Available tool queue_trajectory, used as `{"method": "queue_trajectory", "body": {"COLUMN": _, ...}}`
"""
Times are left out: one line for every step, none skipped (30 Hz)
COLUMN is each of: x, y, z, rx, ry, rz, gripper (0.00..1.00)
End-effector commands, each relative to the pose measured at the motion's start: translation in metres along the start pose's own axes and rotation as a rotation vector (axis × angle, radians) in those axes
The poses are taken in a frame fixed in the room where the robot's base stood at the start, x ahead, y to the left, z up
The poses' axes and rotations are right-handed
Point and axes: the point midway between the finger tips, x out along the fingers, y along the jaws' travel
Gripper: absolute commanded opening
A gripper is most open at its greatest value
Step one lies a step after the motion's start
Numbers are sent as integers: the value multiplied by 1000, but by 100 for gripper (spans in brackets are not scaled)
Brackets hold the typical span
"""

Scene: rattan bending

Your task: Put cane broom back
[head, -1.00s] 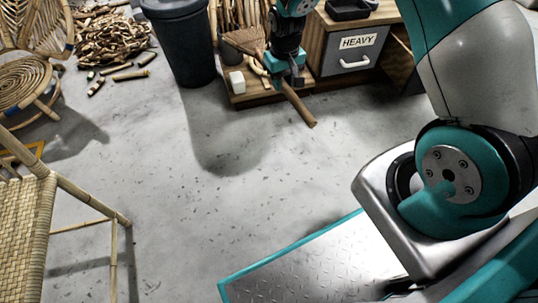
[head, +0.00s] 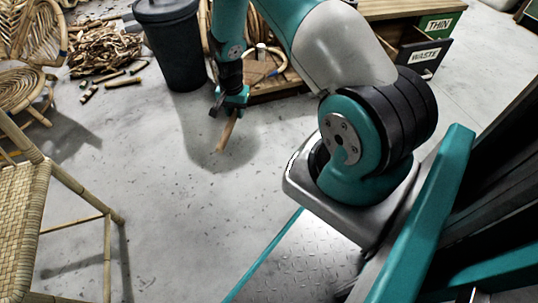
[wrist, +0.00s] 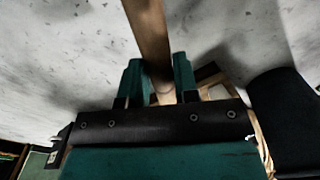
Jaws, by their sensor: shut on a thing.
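My gripper (head: 231,100) hangs above the concrete floor, in front of the wooden platform, and is shut on the cane broom. The broom's brown wooden handle (head: 227,133) slants down and slightly left below the jaws. In the wrist view, the handle (wrist: 150,38) runs between the two teal fingers of my gripper (wrist: 160,77). The broom's brush end is hidden behind my arm in the head view, and I cannot make it out in the wrist view.
A black bin (head: 173,48) stands close to my gripper's left. The low wooden platform (head: 262,92) lies behind it. A cabinet with a WASTE drawer (head: 421,62) is at the upper right. Chairs (head: 22,215) stand at left, with a cane pile (head: 100,48) behind. The middle floor is clear.

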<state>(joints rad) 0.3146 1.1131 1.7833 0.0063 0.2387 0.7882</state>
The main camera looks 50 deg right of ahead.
Motion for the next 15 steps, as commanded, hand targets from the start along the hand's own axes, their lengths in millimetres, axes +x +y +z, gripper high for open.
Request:
{"method": "queue_trajectory", "body": {"x": 26, "y": 16, "z": -12, "rx": 137, "ry": -3, "rz": 5, "gripper": 0}}
{"method": "queue_trajectory", "body": {"x": 36, "y": 23, "z": -18, "rx": 217, "ry": -2, "rz": 4, "gripper": 0}}
{"method": "queue_trajectory", "body": {"x": 47, "y": 32, "z": -25, "rx": 313, "ry": -2, "rz": 5, "gripper": 0}}
{"method": "queue_trajectory", "body": {"x": 54, "y": 39, "z": -30, "rx": 376, "ry": -2, "rz": 6, "gripper": 0}}
{"method": "queue_trajectory", "body": {"x": 61, "y": 44, "z": -33, "rx": 431, "ry": -1, "rz": 5, "gripper": 0}}
{"method": "queue_trajectory", "body": {"x": 68, "y": 50, "z": -37, "rx": 494, "ry": -1, "rz": 6, "gripper": 0}}
{"method": "queue_trajectory", "body": {"x": 72, "y": 54, "z": -39, "rx": 531, "ry": 0, "rz": 5, "gripper": 0}}
{"method": "queue_trajectory", "body": {"x": 76, "y": 57, "z": -41, "rx": 562, "ry": 0, "rz": 5, "gripper": 0}}
{"method": "queue_trajectory", "body": {"x": 81, "y": 60, "z": -43, "rx": 594, "ry": 0, "rz": 5, "gripper": 0}}
{"method": "queue_trajectory", "body": {"x": 85, "y": 61, "z": -44, "rx": 610, "ry": 0, "rz": 5, "gripper": 0}}
{"method": "queue_trajectory", "body": {"x": 91, "y": 62, "z": -44, "rx": 621, "ry": 0, "rz": 6, "gripper": 0}}
{"method": "queue_trajectory", "body": {"x": 99, "y": 63, "z": -44, "rx": 628, "ry": -1, "rz": 7, "gripper": 0}}
{"method": "queue_trajectory", "body": {"x": 107, "y": 63, "z": -43, "rx": 630, "ry": -1, "rz": 7, "gripper": 0}}
{"method": "queue_trajectory", "body": {"x": 114, "y": 63, "z": -43, "rx": 630, "ry": -1, "rz": 7, "gripper": 0}}
{"method": "queue_trajectory", "body": {"x": 126, "y": 62, "z": -43, "rx": 628, "ry": -1, "rz": 7, "gripper": 0}}
